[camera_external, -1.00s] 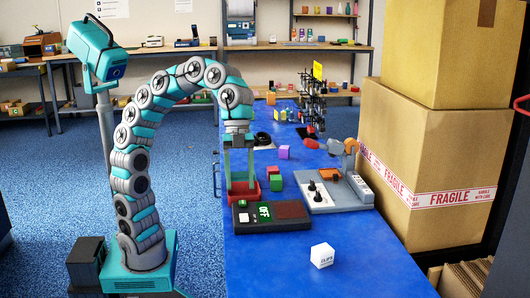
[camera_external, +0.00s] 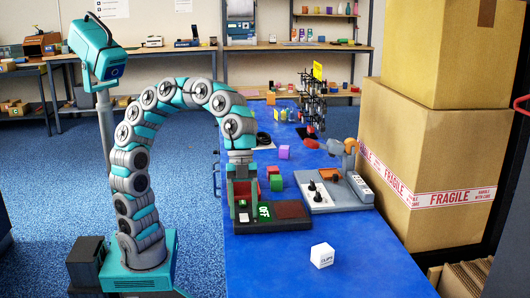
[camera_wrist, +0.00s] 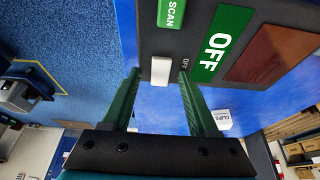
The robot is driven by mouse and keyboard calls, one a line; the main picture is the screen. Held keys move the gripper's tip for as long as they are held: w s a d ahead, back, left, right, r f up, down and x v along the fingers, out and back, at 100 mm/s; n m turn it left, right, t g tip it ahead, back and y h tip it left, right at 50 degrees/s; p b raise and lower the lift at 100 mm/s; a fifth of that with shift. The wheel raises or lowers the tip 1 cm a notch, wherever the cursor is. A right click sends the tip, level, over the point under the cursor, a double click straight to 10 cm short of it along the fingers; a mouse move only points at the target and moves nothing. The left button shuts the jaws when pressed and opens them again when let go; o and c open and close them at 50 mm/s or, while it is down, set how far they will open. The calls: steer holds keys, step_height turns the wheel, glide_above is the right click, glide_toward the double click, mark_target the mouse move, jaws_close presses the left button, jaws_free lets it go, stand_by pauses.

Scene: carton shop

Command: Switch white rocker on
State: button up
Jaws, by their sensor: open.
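The dark panel (camera_external: 285,222) lies on the blue table with a green OFF sign (camera_external: 264,211) and a brown plate (camera_external: 292,209). In the wrist view the white rocker (camera_wrist: 161,70) sits on the panel beside a small OFF label, below a green SCAN button (camera_wrist: 171,13). My gripper (camera_wrist: 160,78) is open and empty, with its two green fingers on either side of the rocker's lower end. In the external view my gripper (camera_external: 243,203) points down over the panel's left part. I cannot tell whether the fingers touch the panel.
A white clips cube (camera_external: 322,255) stands in front of the panel. Large cartons (camera_external: 425,150) rise at the right. The blue table's front is mostly clear.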

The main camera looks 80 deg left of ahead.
jaws_close()
stand_by(0.4)
steer(key=shift+d+r+y+p, duration=0.15)
steer(key=shift+r+y+p, duration=0.05)
steer(key=shift+y+p, duration=0.4)
steer(key=shift+d+f+y+p, duration=0.1)
steer(key=shift+d+y+p, duration=0.2)
steer(key=shift+y+p, duration=0.5)
